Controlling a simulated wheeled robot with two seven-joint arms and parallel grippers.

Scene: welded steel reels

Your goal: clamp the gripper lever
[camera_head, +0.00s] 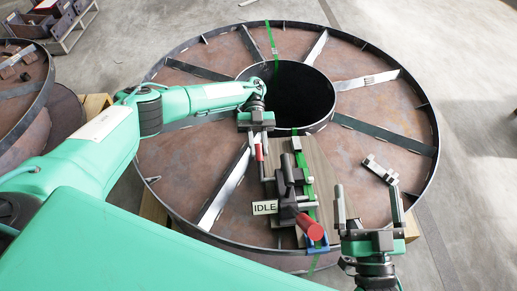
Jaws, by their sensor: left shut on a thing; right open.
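The gripper lever (259,153), a thin rod with a red grip, stands at the upper left of a dark grey clamping device (287,195). My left gripper (257,139) is shut on the lever at its red end; the fingers partly hide it. The device sits on a wooden board (326,178) and has a thick red cylinder (309,227) at its lower right. A label reading "IDLE" (264,208) is at its left. My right gripper (368,208) is open and empty, fingers pointing up the picture, right of the device.
The board lies across a large round steel reel (185,137) with radial ribs and a dark central hole (300,93). A small grey metal piece (380,170) lies on the reel at right. Green straps (271,45) cross the reel. Another reel (20,110) stands at far left.

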